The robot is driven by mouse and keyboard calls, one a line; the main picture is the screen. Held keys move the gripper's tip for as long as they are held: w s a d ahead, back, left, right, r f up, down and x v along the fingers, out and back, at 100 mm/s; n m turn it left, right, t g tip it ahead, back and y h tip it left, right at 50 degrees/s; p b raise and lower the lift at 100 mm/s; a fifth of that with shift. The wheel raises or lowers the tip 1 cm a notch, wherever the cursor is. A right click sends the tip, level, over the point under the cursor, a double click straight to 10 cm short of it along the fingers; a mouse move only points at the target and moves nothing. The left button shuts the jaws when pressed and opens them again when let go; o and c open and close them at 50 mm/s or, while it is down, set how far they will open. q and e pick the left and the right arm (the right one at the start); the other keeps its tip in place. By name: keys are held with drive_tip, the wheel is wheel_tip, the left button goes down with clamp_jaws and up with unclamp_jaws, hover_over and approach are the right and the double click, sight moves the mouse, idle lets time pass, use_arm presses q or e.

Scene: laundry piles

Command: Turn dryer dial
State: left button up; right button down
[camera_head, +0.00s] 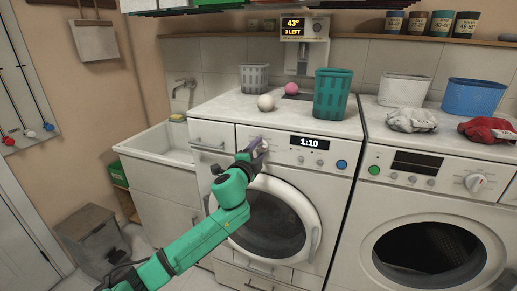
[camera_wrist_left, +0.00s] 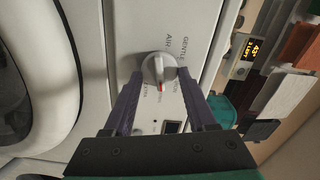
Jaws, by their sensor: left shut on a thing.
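The dial (camera_wrist_left: 157,66) is a pale round knob with a raised grip and a small red mark, on a white panel lettered "GENTLE" and "AIR". It belongs to the left machine (camera_head: 330,190), whose display reads 1:10. My left gripper (camera_head: 256,151) is at this panel, left of the display, and mostly hides the dial in the head view. In the left wrist view the dark fingers of my left gripper (camera_wrist_left: 159,80) lie on either side of the dial, shut on it. My right gripper is not in view.
The right machine (camera_head: 385,205) has its own dial (camera_head: 475,182) and an open dark drum. A teal basket (camera_head: 332,95), a grey basket (camera_head: 254,78) and two balls stand on the left machine's top. A white sink (camera_head: 150,145) is to the left.

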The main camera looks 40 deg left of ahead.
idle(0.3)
use_arm(q)
drive_tip(key=o, duration=1.3)
drive_tip(key=shift+o, duration=0.2)
drive_tip(key=b+v, duration=0.2)
drive_tip(key=v, duration=1.2)
drive_tip(key=shift+s, duration=0.25)
drive_tip(key=shift+d, duration=0.1)
